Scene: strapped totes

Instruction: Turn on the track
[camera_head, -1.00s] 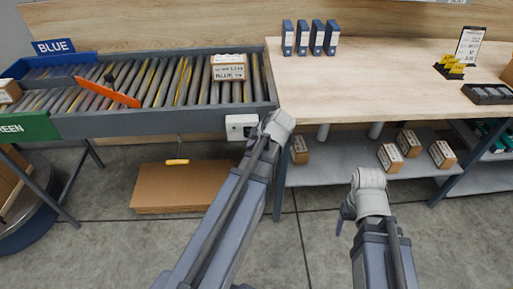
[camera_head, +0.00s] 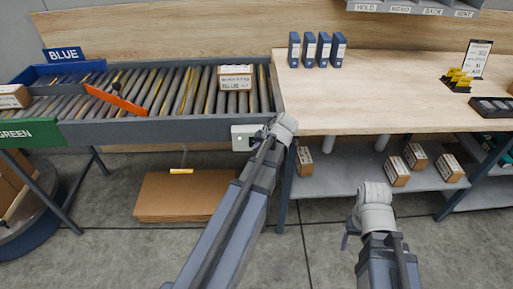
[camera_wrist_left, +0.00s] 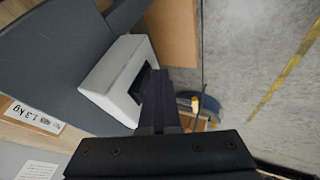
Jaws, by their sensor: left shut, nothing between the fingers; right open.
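The track is a grey roller conveyor (camera_head: 190,130) at the left in the head view. A white control box (camera_head: 240,132) hangs on its front rail at the right end, partly behind my left arm. In the left wrist view the control box (camera_wrist_left: 112,85) shows a dark recessed face. My left gripper (camera_wrist_left: 162,75) is shut and empty, its fingertips close beside that dark face; I cannot tell whether they touch. My right gripper (camera_head: 347,237) is open and empty, low in front of the workbench.
A carton (camera_head: 235,83) sits on the rollers, and an orange diverter arm (camera_head: 116,99) crosses them. A flat brown cardboard stack (camera_head: 180,203) lies below. The wooden workbench (camera_head: 390,100) adjoins at right, with blue binders (camera_head: 309,50) and lower-shelf cartons. The floor in front is clear.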

